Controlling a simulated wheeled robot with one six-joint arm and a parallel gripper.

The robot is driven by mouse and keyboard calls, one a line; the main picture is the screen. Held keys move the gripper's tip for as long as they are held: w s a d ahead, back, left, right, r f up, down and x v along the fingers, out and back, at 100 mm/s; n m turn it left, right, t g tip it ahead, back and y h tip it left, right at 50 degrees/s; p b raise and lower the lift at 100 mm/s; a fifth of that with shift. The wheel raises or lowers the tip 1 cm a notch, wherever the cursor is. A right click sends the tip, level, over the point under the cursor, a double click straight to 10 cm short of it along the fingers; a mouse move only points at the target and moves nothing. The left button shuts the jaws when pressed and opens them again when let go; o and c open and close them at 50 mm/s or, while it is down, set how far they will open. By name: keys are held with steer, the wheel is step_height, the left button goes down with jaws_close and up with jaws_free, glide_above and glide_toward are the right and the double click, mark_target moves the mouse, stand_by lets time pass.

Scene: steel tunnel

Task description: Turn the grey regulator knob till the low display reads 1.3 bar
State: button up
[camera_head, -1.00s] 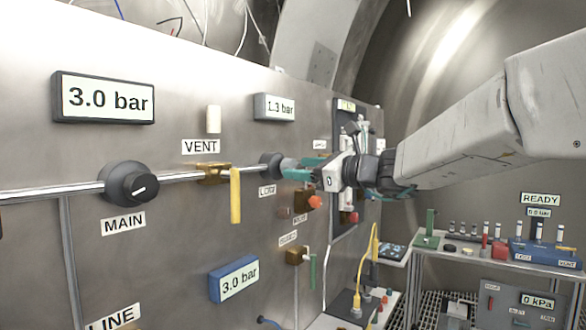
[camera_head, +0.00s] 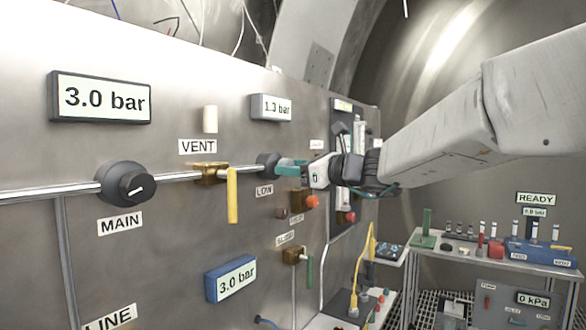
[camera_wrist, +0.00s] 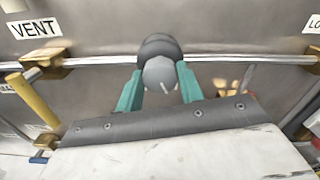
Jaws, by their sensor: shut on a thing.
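The grey regulator knob (camera_head: 265,161) sits on the pipe above the LOW label (camera_head: 264,191). In the wrist view the knob (camera_wrist: 160,73) shows a pale mark on its face. My gripper (camera_head: 282,166) is at the knob with its teal fingers. In the wrist view my gripper (camera_wrist: 159,88) has one finger on each side of the knob and is shut on it. The low display (camera_head: 271,107), above the knob, reads 1.3 bar.
The black MAIN knob (camera_head: 126,184) and the yellow VENT lever (camera_head: 233,195) are to the left on the panel. The big display (camera_head: 100,98) and the blue-framed display (camera_head: 231,279) read 3.0 bar. A bench (camera_head: 498,262) stands at the right.

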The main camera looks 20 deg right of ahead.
steer(key=o, duration=1)
steer(key=v, duration=0.8)
steer(key=shift+w, duration=0.1)
